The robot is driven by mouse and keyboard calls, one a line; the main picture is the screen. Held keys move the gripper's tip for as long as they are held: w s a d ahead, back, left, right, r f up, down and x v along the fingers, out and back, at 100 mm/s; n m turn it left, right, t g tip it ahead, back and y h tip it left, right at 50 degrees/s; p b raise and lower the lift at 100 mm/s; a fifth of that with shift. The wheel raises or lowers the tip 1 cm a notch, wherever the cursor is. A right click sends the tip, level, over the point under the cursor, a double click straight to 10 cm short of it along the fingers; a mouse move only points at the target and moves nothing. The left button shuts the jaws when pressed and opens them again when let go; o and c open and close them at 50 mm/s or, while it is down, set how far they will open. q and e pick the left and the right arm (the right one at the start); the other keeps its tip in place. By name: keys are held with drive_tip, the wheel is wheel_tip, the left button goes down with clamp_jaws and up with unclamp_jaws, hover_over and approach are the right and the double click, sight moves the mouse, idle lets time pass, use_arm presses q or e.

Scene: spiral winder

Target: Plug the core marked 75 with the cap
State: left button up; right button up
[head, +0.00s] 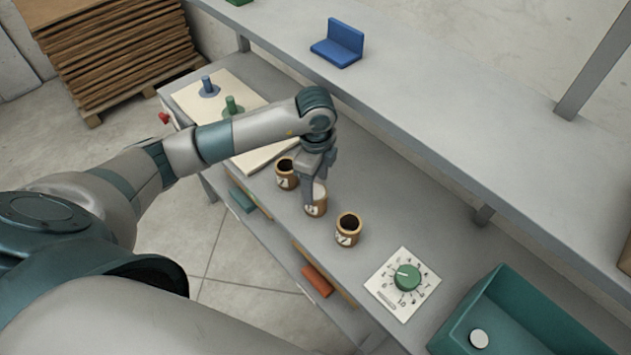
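Three brown cores stand in a row on the grey bench: a left core (287,178), a middle core (316,207) and a right core (347,235). Each has a white label, too small to read surely. The left and right cores show dark open tops. The middle core's top looks pale, as if a light cap (319,191) is in or over it. My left gripper (320,185) points down at the middle core, its fingers beside the pale top; their grip is unclear. Another pale round cap (479,339) lies in the teal bin. My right gripper is out of view.
The teal bin (452,331) stands at the lower right, beside a dial plate (403,284) with a green knob. A raised grey shelf (440,95) runs behind the cores, carrying a blue bracket (338,45). A cream board (191,97) with blue and green pegs lies left.

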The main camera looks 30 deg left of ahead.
sight(316, 191)
use_arm(q)
drive_tip(key=shift+r+b, duration=0.45)
drive_tip(key=shift+r, duration=0.45)
wheel_tip(316, 191, up, 4)
drive_tip(key=shift+r+b, duration=0.25)
drive_tip(key=shift+b, duration=0.45)
drive_tip(key=shift+r, duration=0.65)
drive_tip(key=shift+f, duration=0.1)
